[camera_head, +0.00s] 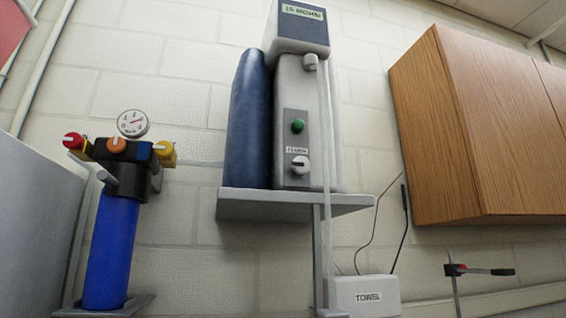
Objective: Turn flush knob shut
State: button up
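The flush knob (300,165) is a small round white knob low on the front panel of the grey wall-mounted water unit (292,80). A small label (297,150), partly blurred and seeming to read "FLUSH", sits just above it. A dark pointer mark shows on the knob's face; its exact angle is hard to tell at this size. A green button (297,126) is above the label. My gripper is not in view, and nothing touches the knob.
A blue cylinder (248,120) stands left of the unit on a grey shelf (250,203). A thin clear tube (325,200) hangs just right of the knob.

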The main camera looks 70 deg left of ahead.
aim_at(301, 165)
jog(key=z, duration=0.15)
jog(key=k, duration=0.6)
jog(key=u, duration=1.85)
